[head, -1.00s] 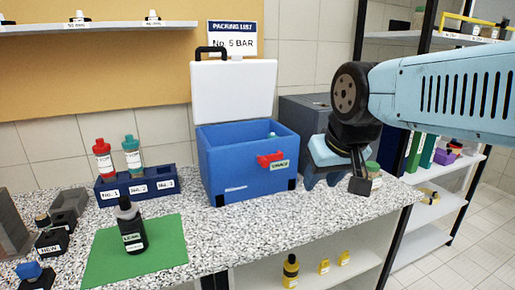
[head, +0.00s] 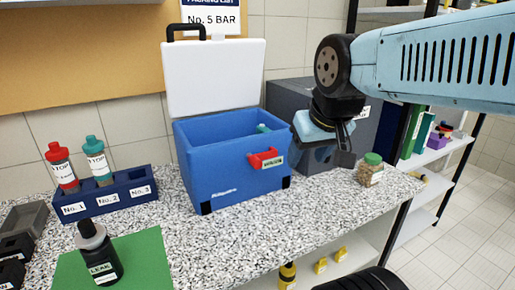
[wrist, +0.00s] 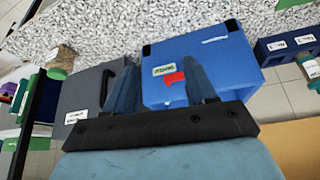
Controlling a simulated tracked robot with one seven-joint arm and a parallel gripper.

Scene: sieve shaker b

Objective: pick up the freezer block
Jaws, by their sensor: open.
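I cannot make out a freezer block in either view. The blue cool box (head: 222,177) stands on the counter with its white lid (head: 215,78) raised. A small green-teal item (head: 263,128) shows inside it; most of the inside is hidden. A grey box (head: 290,98) stands to its right, partly behind my gripper (head: 328,155); in the wrist view the grey box (wrist: 80,95) shows a dark handle and a white label. My gripper is open and empty, to the right of the cool box in the head view. In the wrist view its fingers (wrist: 162,65) are apart.
A blue rack (head: 108,200) holds a red bottle (head: 62,167) and a teal bottle (head: 98,160). A dark bottle (head: 99,255) stands on a green mat (head: 148,262). A green-lidded jar (head: 370,172) is near the counter's right end. The speckled counter (head: 270,230) is clear in front of the cool box.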

